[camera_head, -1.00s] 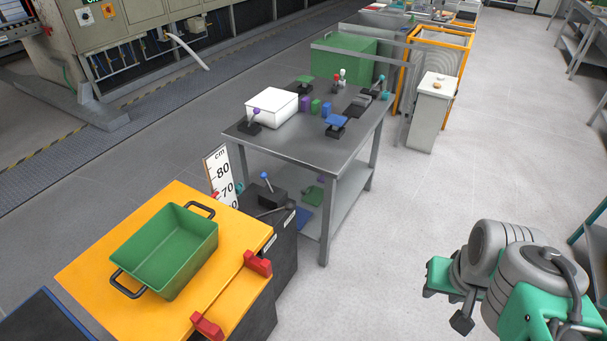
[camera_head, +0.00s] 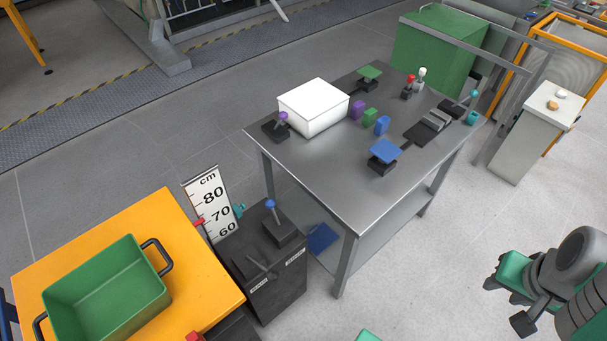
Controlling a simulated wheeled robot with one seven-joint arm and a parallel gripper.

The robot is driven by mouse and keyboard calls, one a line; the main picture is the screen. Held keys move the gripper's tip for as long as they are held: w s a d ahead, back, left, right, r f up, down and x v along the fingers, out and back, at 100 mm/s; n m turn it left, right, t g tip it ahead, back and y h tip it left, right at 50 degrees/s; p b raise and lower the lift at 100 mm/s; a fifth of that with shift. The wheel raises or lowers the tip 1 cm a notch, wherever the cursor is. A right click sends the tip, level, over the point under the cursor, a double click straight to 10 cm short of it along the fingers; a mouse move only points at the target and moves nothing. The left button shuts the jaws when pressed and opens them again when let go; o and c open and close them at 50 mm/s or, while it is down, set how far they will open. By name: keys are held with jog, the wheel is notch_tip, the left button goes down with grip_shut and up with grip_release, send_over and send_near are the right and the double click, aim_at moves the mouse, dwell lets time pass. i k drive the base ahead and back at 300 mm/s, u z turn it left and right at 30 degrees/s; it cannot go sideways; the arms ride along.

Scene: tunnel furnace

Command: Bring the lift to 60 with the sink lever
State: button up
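The lift is a yellow platform (camera_head: 190,245) at lower left, carrying a green bin with black handles (camera_head: 105,295). A white cm scale (camera_head: 205,183) stands behind it, marked 80, 70 and 60. A red pointer (camera_head: 198,221) lies at its left edge, near the 70 mark. Right of the lift is a black control box (camera_head: 280,295). A lever with a blue ball (camera_head: 270,204) stands upright on its far part. A dark lever (camera_head: 262,271) lies low on its near part. The box's two small labels are too small to read.
A grey metal table (camera_head: 330,185) stands behind the control box, holding a white box (camera_head: 313,107), small coloured blocks and several levers and pedals. A white pedestal (camera_head: 525,140) stands at upper right. Light floor is free between the table and my arm.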

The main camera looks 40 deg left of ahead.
aim_at(271, 204)
jog(key=i, duration=0.6)
jog(key=u, duration=4.15)
jog(key=i, duration=0.5)
jog(key=z, duration=0.05)
